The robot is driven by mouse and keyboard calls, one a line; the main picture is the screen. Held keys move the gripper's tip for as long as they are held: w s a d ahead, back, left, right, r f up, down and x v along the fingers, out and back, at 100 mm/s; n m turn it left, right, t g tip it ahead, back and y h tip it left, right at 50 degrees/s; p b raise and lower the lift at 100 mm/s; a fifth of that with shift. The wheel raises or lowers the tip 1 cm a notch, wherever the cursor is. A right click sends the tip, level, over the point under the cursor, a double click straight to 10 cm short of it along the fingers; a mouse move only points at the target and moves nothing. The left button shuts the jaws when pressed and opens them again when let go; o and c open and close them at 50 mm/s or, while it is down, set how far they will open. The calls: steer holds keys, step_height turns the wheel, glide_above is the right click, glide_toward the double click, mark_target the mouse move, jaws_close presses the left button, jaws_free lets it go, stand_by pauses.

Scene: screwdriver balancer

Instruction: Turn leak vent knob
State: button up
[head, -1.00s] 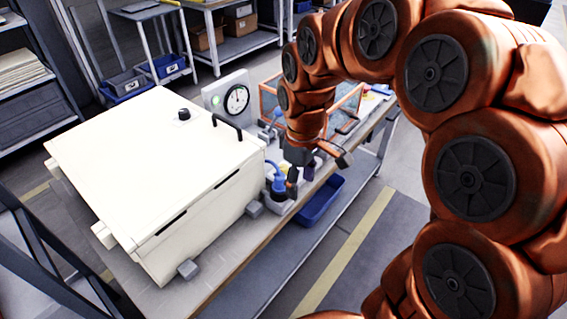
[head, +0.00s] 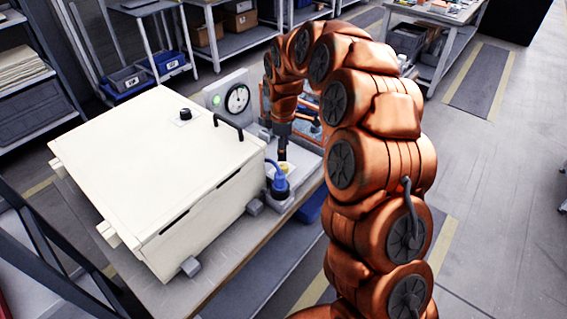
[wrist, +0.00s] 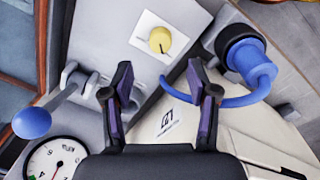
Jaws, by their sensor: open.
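The leak vent knob appears to be the round yellow knob (wrist: 160,39) on a pale grey panel (wrist: 185,20) in the wrist view. In the head view a bit of yellow (head: 284,168) shows beside the blue connector. My gripper (wrist: 158,80) is open and empty in the wrist view, its two dark fingers apart. The knob appears beyond the fingertips, roughly centred between them, with no visible contact. In the head view my gripper (head: 282,150) hangs over the panel, its fingers partly merged together.
A blue connector and hose (wrist: 255,66) sit right of the knob. A blue-ball lever (wrist: 34,122) and a dial gauge (wrist: 54,160) are at left. The large white box (head: 150,170) stands close beside the panel. My arm hides part of the bench.

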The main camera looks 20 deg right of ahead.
mark_target(284, 166)
steer(key=shift+w+f+p, duration=0.1)
steer(key=shift+f+p, duration=1.1)
steer(key=shift+f, duration=2.55)
jaws_close()
